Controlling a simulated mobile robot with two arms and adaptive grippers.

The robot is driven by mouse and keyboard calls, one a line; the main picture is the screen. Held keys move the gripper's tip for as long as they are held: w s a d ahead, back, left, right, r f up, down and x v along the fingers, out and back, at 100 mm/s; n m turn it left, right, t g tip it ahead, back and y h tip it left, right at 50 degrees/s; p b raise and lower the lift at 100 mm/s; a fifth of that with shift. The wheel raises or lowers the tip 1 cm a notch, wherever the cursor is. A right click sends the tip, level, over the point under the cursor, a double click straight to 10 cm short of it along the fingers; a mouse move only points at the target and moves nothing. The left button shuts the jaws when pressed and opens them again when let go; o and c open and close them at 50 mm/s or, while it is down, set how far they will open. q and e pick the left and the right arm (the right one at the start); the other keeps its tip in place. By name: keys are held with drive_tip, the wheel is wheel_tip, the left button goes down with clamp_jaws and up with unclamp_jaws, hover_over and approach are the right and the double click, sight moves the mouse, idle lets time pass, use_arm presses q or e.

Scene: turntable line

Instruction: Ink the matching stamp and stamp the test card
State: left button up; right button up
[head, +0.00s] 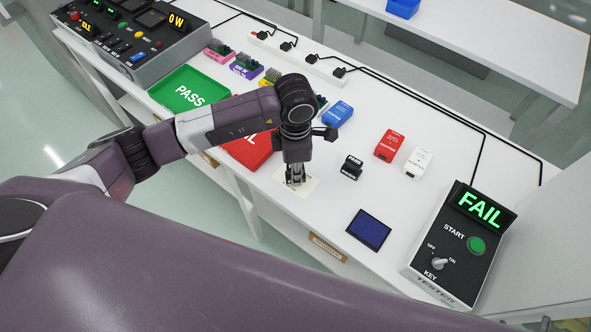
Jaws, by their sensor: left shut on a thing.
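My left gripper (295,178) points down over the pale test card (308,187) and is shut on a small dark thing, probably a stamp. The fingers hide most of it, and I cannot tell if it touches the card. A black stamp (351,168) with white lettering stands on the table to the right of the card. The dark blue ink pad (369,230) lies near the table's front edge. The tester (455,245) at the right shows a green FAIL on its display. My right gripper is not in view.
A green PASS tray (190,91) and a red tray (240,152), partly behind my arm, lie left. Red (389,146), white (418,161) and blue (338,113) boxes stand behind. A power strip (300,58) and cables run along the back. Table is bare around the ink pad.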

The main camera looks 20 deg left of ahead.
use_arm(q)
drive_tip(key=shift+s, duration=0.1)
drive_tip(key=shift+r+p, duration=0.65)
drive_tip(key=shift+r, duration=0.25)
drive_tip(key=shift+r+p, duration=1.35)
drive_tip(key=shift+r, duration=1.25)
